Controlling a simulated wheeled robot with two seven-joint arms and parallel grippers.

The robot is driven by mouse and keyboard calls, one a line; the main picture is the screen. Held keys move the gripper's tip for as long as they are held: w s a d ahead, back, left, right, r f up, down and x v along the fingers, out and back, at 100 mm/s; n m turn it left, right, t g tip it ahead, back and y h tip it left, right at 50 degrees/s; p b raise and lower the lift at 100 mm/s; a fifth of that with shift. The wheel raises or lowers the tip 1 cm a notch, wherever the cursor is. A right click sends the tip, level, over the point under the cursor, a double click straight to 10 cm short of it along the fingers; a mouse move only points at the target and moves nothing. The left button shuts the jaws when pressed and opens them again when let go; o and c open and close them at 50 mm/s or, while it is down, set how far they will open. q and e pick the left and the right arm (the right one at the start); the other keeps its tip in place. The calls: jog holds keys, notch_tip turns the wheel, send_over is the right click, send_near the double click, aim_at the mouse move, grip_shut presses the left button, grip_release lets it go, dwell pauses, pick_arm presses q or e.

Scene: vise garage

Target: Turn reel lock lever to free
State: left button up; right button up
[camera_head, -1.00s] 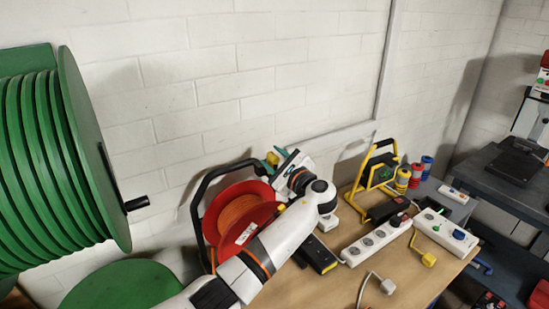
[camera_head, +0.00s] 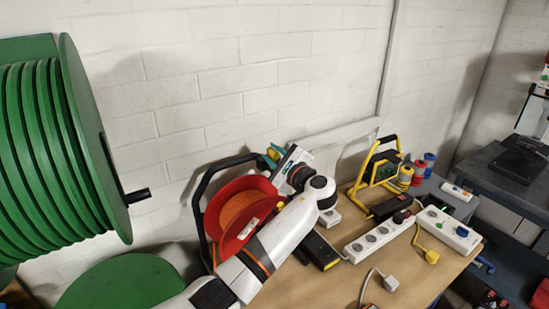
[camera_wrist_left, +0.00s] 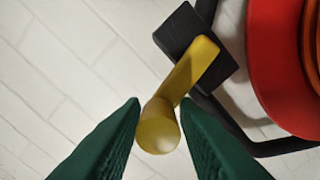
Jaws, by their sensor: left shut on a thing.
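The red cable reel (camera_head: 228,207) with orange cable stands in its black frame on the bench; it shows at the right of the left wrist view (camera_wrist_left: 268,70). The yellow reel lock lever (camera_wrist_left: 192,68) rises from a black block on the frame and ends in a round knob (camera_wrist_left: 158,128). My left gripper (camera_head: 271,157) is at the top of the reel frame, its green fingers (camera_wrist_left: 160,125) shut on the knob, one on each side. In the head view the fingers and wrist mostly hide the lever. My right gripper is out of view.
A big green drum (camera_head: 95,140) with a black handle (camera_head: 138,196) fills the left. Right of the reel are a yellow-framed lamp (camera_head: 365,175), a white power strip (camera_head: 375,238) and a second strip (camera_head: 448,230). The wall (camera_head: 240,90) is close behind.

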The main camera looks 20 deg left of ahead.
pick_arm(q)
jog(key=shift+s+a+f+n+b, duration=0.1)
jog(key=shift+s+a+n+b, duration=0.15)
jog(key=shift+n+b, duration=0.7)
jog(key=shift+s+a+f+n+b, duration=0.1)
jog(key=shift+s+n+b, duration=0.2)
jog(key=shift+n+b, duration=0.6)
jog(key=shift+s+a+f+n+b, duration=0.1)
jog(key=shift+s+a+n+b, duration=0.15)
jog(key=shift+n+b, duration=0.7)
jog(key=o, duration=0.6)
jog(key=shift+o, duration=0.9)
jog(key=shift+d, duration=0.2)
jog(key=shift+f, duration=0.1)
